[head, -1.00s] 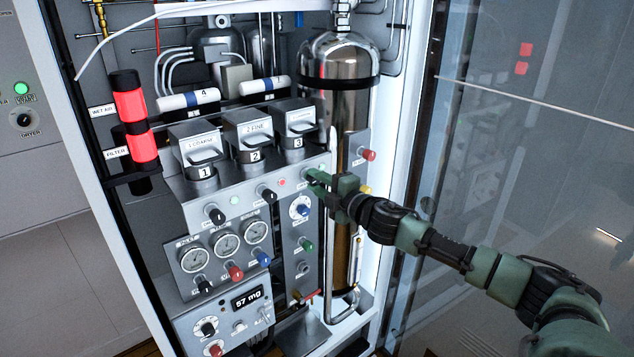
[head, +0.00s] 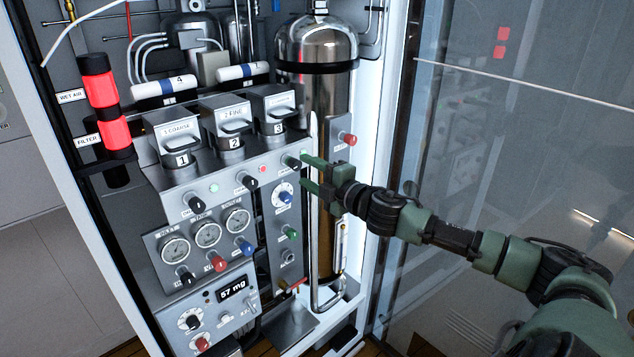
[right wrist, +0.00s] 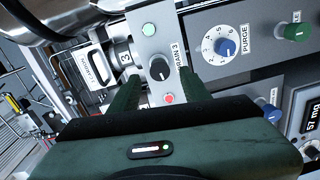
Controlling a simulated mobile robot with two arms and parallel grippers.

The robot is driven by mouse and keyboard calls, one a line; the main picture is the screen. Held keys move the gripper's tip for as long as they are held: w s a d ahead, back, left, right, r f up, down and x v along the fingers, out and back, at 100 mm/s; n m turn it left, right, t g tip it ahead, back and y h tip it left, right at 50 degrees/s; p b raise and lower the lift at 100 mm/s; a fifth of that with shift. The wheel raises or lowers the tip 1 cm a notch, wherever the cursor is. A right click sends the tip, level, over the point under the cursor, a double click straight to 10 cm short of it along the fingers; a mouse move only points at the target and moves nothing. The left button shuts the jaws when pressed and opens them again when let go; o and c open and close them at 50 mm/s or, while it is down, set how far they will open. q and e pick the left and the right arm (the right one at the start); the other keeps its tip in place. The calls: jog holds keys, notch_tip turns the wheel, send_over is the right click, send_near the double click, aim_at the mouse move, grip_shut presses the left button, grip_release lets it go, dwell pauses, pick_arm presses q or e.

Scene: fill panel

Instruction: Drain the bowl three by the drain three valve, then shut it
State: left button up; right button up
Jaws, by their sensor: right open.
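The drain three valve is a black knob (head: 290,162) at the right end of the sloped panel. My left gripper is not in view.
A green light (right wrist: 148,30) and a red light (right wrist: 169,98) flank the knob. The PURGE dial (head: 284,194) and a green knob (head: 290,233) sit below. A steel cylinder (head: 316,45) stands behind. The display (head: 234,288) reads 57 mg. A glass door (head: 500,150) is at right.

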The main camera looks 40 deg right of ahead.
jog(key=shift+s+r+b, duration=0.15)
jog(key=shift+s+b, duration=0.6)
jog(key=shift+s, duration=1.2)
